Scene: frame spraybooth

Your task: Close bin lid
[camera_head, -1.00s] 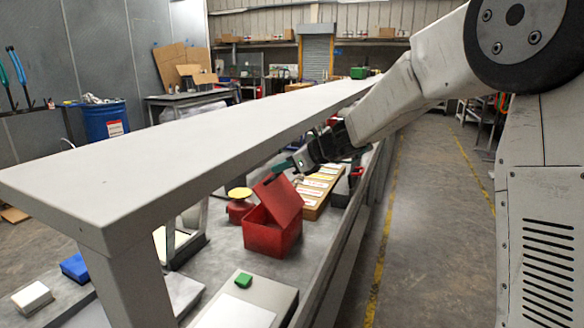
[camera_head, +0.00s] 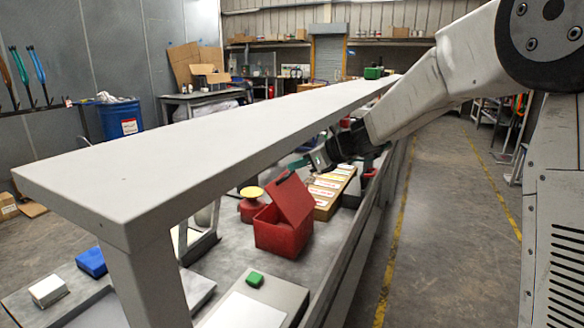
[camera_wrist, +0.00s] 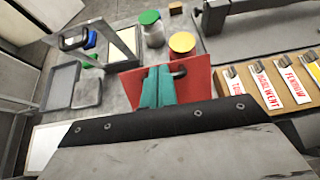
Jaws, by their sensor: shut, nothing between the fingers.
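The red bin (camera_head: 283,236) stands on the grey bench under the long raised shelf. Its red lid (camera_head: 293,199) is open, tilted up steeply from the bin's edge. My gripper (camera_head: 300,163) is just above the lid's upper edge in the head view, with its teal fingers shut and empty. In the wrist view the teal fingers (camera_wrist: 158,88) overlap the red lid (camera_wrist: 198,86). I cannot tell whether they touch it. The bin's body is hidden in the wrist view.
A wooden box of labelled cards (camera_head: 330,188) stands close behind the bin. A red pot with a yellow top (camera_head: 251,207) is beside it. The white shelf (camera_head: 210,138) runs above the bench.

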